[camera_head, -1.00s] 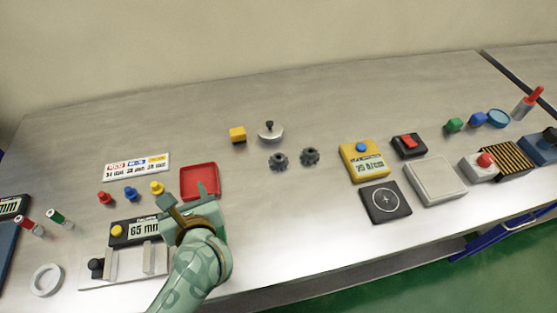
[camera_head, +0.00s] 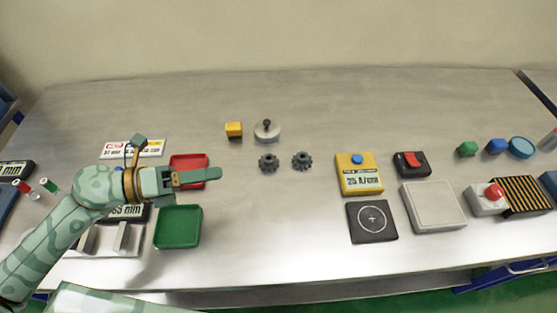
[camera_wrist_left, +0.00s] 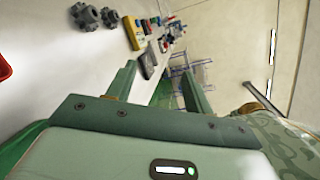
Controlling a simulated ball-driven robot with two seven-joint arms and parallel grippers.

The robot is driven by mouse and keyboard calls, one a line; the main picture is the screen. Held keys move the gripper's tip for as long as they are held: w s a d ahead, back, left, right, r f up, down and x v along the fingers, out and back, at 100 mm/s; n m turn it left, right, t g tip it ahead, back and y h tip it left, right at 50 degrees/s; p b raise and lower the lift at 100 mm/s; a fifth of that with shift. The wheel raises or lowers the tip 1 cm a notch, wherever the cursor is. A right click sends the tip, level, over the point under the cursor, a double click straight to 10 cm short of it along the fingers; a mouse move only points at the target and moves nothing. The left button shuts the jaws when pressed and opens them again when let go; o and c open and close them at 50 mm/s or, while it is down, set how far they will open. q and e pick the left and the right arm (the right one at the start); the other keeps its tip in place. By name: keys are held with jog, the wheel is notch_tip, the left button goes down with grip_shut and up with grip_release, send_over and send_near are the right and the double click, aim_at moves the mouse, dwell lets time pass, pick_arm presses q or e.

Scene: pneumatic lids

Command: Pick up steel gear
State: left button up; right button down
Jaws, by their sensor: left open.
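Two dark grey toothed gears lie side by side in the middle of the table in the head view: a left gear (camera_head: 268,162) and a right gear (camera_head: 302,161). I cannot tell by look which one is called the steel gear. Both also show at the upper left of the left wrist view, one (camera_wrist_left: 85,16) beside the other (camera_wrist_left: 110,17). My left gripper (camera_head: 213,175) is open and empty, left of the gears and apart from them, pointing right above the red tray. Its two fingers (camera_wrist_left: 157,80) are spread in the left wrist view. My right gripper is not in view.
A red tray (camera_head: 200,160) is partly under my left gripper; a green tray (camera_head: 178,240) lies in front. A yellow cube (camera_head: 234,130) and a knobbed steel disc (camera_head: 267,133) stand behind the gears. A yellow device (camera_head: 360,175) and black pad (camera_head: 372,222) are right. Table in front of the gears is clear.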

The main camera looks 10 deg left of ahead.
pick_arm(q)
jog(key=w+a+f+m+y, duration=0.1)
jog(key=m, duration=0.1)
jog(key=w+a+f+m+t+y, duration=0.1)
jog(key=f+m+y, duration=0.1)
jog(key=m, duration=0.1)
jog(key=w+a+f+m+y, duration=0.1)
jog(key=w+m+y, duration=0.1)
jog(key=shift+a+f+t, duration=0.2)
jog(key=shift+f+t, duration=0.15)
jog(key=shift+t, duration=0.05)
jog(key=shift+m, duration=0.5)
jog(key=shift+w+d+f, duration=0.2)
jog(key=shift+w+d, duration=0.05)
jog(key=shift+w, duration=0.05)
send_near(266, 159)
jog(key=x, duration=0.4)
jog(key=shift+w+r+b, duration=0.1)
jog(key=shift+r+b, duration=0.05)
jog(key=shift+b, duration=0.2)
jog(key=b+x, duration=0.1)
jog(key=x, duration=0.4)
jog(key=shift+d+f, duration=0.15)
jog(key=shift+f, duration=0.1)
jog(key=c, duration=0.8)
